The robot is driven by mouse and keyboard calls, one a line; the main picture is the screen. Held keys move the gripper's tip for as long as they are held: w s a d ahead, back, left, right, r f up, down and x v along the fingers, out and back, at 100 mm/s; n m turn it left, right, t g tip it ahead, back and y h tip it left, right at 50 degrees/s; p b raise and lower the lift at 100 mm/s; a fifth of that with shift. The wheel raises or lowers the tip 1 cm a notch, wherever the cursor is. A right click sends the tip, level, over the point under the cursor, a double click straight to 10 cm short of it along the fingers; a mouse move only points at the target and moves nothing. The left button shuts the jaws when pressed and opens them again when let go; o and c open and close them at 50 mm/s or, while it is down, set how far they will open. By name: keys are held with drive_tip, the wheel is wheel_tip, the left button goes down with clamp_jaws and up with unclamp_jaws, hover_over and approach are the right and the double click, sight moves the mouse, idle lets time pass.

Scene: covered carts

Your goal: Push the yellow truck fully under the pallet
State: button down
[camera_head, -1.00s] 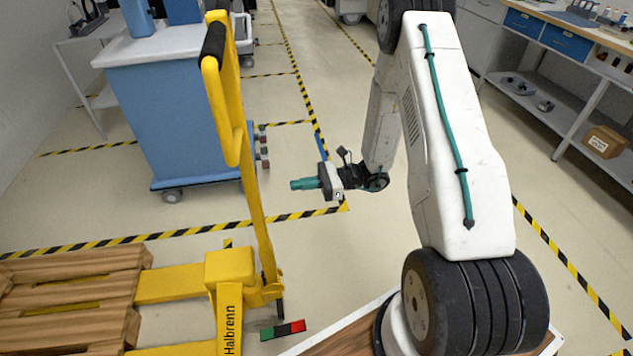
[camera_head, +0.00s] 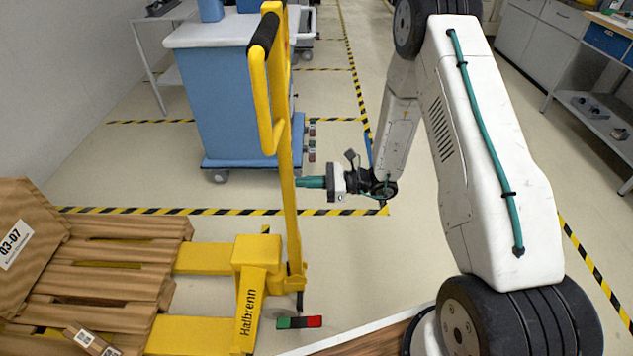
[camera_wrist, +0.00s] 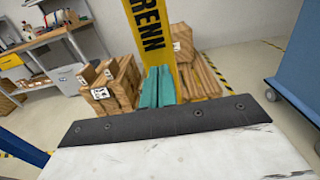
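The yellow truck (camera_head: 255,285) is a pallet truck marked "Halbrenn" with an upright handle (camera_head: 284,190). Its forks run left under the wooden pallet (camera_head: 165,228); a stretch of each fork shows bare between the pallet and the truck body. My gripper (camera_head: 310,182) has teal fingers lying together, shut and empty, pointing left at the handle post. The fingertips look at or very near the post; contact cannot be told. In the wrist view the gripper (camera_wrist: 158,86) is in front of the yellow post (camera_wrist: 148,30), with the pallet (camera_wrist: 208,80) beyond.
A cardboard box (camera_head: 28,235) stands on the pallet. A blue cart (camera_head: 240,105) stands behind the handle. A red-green block (camera_head: 299,322) is by the truck's base. Yellow-black tape (camera_head: 170,211) marks the floor. A workbench (camera_head: 600,110) is at far right.

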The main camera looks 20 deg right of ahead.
drive_tip(key=x, duration=1)
idle(0.6)
drive_tip(key=shift+a, duration=0.1)
drive_tip(key=x, duration=1.3)
drive_tip(key=shift+a, duration=0.3)
idle(0.7)
drive_tip(key=shift+w+a+f, duration=0.1)
drive_tip(key=shift+w+a, duration=0.05)
drive_tip(key=shift+w, duration=0.05)
